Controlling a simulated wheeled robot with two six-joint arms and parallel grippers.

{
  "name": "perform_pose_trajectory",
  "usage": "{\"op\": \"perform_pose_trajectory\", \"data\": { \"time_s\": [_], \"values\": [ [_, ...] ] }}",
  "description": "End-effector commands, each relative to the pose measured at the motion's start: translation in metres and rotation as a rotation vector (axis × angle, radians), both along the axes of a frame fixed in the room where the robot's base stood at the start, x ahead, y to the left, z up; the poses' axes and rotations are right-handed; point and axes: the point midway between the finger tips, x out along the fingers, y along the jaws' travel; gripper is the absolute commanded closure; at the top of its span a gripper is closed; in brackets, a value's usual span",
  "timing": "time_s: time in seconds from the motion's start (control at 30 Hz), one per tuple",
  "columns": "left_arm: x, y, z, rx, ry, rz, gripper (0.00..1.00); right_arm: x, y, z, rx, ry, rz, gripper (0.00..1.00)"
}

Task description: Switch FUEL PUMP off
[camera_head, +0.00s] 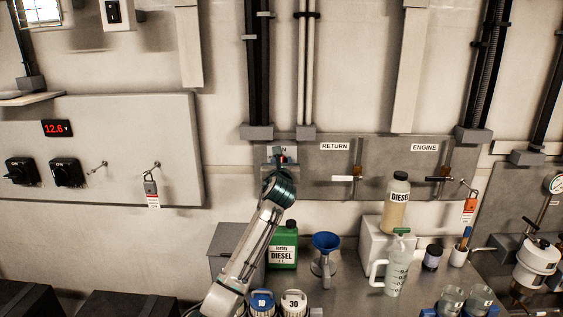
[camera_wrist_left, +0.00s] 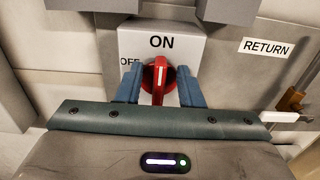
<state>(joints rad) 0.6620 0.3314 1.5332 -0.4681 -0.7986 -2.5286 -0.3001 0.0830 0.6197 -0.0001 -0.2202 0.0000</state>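A grey switch box (camera_wrist_left: 190,45) with ON above and OFF at its left carries a red rotary knob (camera_wrist_left: 158,77). The knob's white line stands upright, toward ON. No FUEL PUMP label is readable. In the left wrist view, my left gripper (camera_wrist_left: 160,88) has its two blue fingers either side of the knob, with the narrow red handle between them and gaps showing. In the head view, my left gripper (camera_head: 280,170) is at the wall panel and hides most of the switch box; a bit of red shows above it. My right gripper is not in view.
The wall panel right of the switch has RETURN (camera_head: 335,146) and ENGINE (camera_head: 424,147) labels with valve levers. Below stand a green diesel can (camera_head: 284,248), a blue funnel (camera_head: 326,242) and a clear jug (camera_head: 397,270). A grey panel (camera_head: 110,120) with black knobs is at left.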

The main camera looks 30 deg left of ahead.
Motion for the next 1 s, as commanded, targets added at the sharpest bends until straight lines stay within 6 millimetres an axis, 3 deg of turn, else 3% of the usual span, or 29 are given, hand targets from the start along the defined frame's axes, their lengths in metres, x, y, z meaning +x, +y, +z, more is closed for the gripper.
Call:
{"op": "perform_pose_trajectory", "data": {
  "time_s": [0.2, 0.37, 0.4, 0.77, 1.0],
  "values": [
    [0.000, 0.000, 0.000, 0.000, 0.000, 0.000, 0.66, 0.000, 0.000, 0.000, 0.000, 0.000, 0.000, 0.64],
    [0.000, 0.000, 0.000, -0.001, 0.001, 0.000, 0.98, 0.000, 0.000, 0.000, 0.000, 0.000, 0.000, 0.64],
    [0.000, 0.000, 0.000, -0.001, 0.001, 0.000, 1.00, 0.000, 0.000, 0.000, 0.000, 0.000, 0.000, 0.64],
    [0.000, 0.001, 0.000, -0.033, -0.018, 0.000, 1.00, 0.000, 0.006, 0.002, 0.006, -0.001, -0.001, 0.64],
    [-0.002, 0.003, 0.000, -0.152, -0.089, 0.001, 1.00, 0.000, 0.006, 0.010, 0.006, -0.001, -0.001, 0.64]
  ]
}}
